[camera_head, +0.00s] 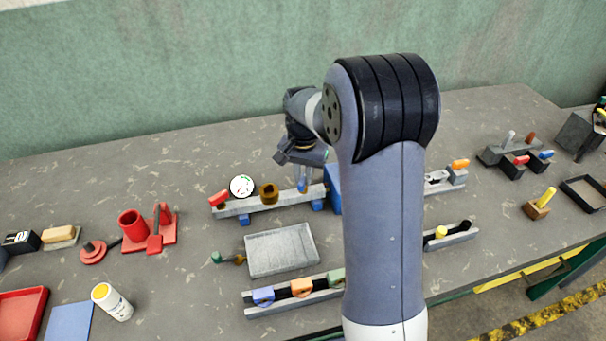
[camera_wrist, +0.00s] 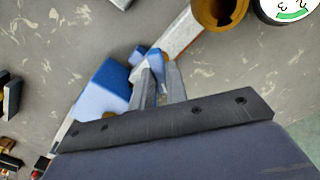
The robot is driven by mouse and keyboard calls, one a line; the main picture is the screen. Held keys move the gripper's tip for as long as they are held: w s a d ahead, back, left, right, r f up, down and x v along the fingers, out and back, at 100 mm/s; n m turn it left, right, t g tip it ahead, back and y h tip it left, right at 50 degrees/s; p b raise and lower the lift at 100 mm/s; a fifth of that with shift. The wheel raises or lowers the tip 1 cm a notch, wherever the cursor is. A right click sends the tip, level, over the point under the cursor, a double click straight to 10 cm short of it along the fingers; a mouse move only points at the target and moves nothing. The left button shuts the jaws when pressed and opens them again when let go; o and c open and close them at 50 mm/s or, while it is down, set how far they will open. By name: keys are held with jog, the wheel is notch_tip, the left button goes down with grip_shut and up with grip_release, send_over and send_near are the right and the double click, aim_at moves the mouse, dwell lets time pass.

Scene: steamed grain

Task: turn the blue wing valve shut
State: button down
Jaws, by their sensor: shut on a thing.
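The blue wing valve (camera_head: 302,186) sits on a grey rail (camera_head: 258,202) in the middle of the bench. In the wrist view its blue wing (camera_wrist: 153,58) shows between the fingertips. My gripper (camera_head: 303,177) points down at the valve, and in the wrist view my gripper (camera_wrist: 158,78) is shut on the wing. The fingers hide part of the wing, and I cannot tell exactly how far it is turned.
A white-faced gauge (camera_head: 241,186), a brass fitting (camera_head: 269,193) and a red handle (camera_head: 218,198) are on the same rail. A large blue block (camera_wrist: 103,90) stands close beside the fingers. A grey tray (camera_head: 282,251) lies in front. My arm hides the bench right of the valve.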

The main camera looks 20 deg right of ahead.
aim_at(303, 179)
jog(key=shift+n, duration=3.1)
jog(key=c, duration=1.4)
grip_release()
jog(key=shift+r, duration=0.1)
notch_tip(303, 179, up, 11)
jog(key=shift+f, duration=0.2)
